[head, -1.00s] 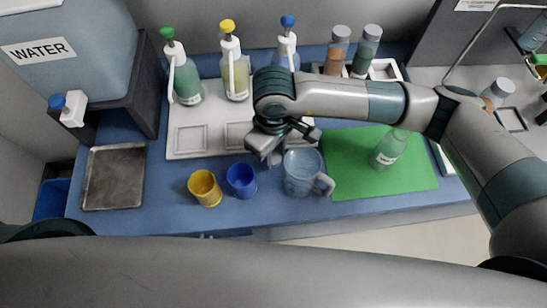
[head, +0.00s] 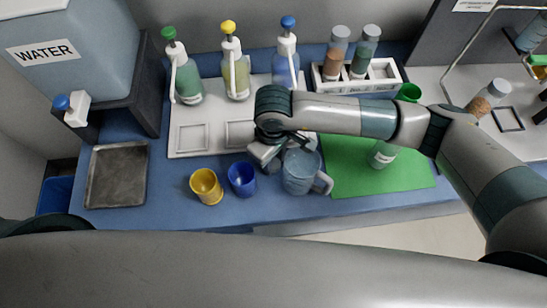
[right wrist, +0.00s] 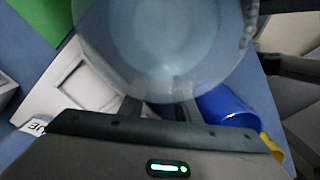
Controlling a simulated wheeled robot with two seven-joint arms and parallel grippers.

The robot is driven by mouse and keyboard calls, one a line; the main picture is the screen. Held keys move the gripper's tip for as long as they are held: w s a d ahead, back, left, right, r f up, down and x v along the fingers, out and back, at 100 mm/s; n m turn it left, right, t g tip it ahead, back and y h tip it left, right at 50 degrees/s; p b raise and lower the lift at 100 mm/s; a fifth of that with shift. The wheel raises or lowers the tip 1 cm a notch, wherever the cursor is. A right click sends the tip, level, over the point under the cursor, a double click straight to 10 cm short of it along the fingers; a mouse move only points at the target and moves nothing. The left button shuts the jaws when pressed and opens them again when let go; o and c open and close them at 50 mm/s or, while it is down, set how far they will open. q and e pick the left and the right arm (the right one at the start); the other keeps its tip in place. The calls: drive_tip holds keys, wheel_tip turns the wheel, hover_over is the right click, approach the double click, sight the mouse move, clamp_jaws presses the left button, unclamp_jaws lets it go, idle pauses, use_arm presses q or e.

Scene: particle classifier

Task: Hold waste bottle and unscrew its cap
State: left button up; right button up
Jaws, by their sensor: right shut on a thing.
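A pale green bottle (head: 383,155) stands on the green mat (head: 340,178) in the head view. My right arm crosses in front of its upper part, so its neck and cap cannot be made out. A round green thing (head: 408,92) shows just above the arm; whether it belongs to the bottle is unclear. My right gripper (head: 270,157) is left of the bottle, shut on the upper left side of a clear pitcher (head: 301,172). The pitcher's round body (right wrist: 165,45) fills the top of the right wrist view, against the fingers. My left gripper is not in view.
A yellow cup (head: 206,187) and a blue cup (head: 242,180) stand left of the pitcher. Pump bottles and a vial rack (head: 355,77) line the back. A metal tray (head: 117,175) lies at left, below the water tank (head: 75,50).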

drive_tip(key=shift+f, duration=0.15)
drive_tip(key=o, duration=1.1)
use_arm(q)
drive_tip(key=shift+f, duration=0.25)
use_arm(e)
drive_tip(key=shift+o, duration=0.2)
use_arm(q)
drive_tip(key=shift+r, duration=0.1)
use_arm(e)
drive_tip(key=shift+r, duration=0.55)
wheel_tip(320, 180, up, 7)
drive_tip(key=b, duration=0.3)
drive_tip(key=shift+f, duration=0.15)
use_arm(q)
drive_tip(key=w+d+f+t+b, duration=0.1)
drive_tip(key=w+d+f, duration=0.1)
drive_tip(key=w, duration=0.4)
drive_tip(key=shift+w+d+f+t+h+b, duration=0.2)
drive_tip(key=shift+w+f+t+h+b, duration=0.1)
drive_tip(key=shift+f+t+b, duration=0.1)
use_arm(e)
drive_tip(key=shift+r, duration=2.3)
